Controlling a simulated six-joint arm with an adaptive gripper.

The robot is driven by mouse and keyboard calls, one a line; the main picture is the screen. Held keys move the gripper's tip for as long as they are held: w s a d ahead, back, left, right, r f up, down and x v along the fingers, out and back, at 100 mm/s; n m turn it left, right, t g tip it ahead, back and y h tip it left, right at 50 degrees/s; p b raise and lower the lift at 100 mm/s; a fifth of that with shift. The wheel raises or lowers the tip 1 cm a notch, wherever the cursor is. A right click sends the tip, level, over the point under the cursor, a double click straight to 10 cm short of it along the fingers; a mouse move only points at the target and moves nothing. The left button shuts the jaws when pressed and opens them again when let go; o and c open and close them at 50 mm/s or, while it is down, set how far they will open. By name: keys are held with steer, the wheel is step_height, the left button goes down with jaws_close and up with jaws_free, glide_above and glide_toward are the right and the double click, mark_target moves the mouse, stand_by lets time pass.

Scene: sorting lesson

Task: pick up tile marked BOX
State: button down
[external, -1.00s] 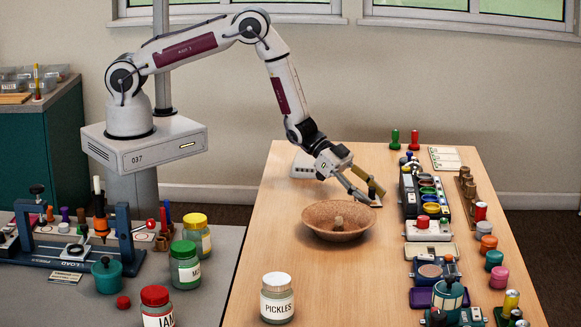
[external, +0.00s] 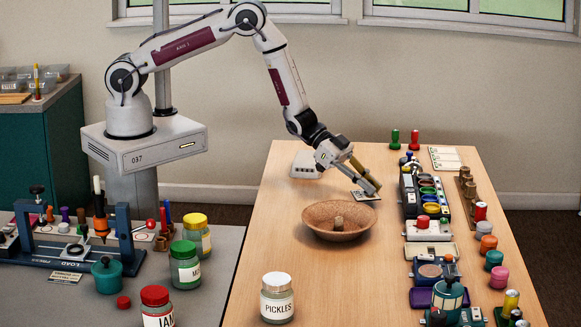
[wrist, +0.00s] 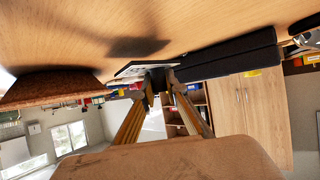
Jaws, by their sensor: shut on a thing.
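A small pale tile (external: 358,196) with dark marks is at my gripper's fingertips, just behind the brown bowl; its lettering is too small to read. It also shows in the wrist view (wrist: 135,68), pinched at its edge. My gripper (external: 368,187) is tilted and shut on this tile. In the wrist view both fingers (wrist: 160,77) meet at the tile. A dark shadow lies on the table apart from the tile, so it seems a little above the surface.
A black rack of coloured pots (external: 408,195) is to the right. A PICKLES jar (external: 277,306) stands at the front. The table's middle front is clear.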

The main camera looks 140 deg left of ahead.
steer(key=shift+r, duration=3.7)
steer(key=shift+w, duration=0.1)
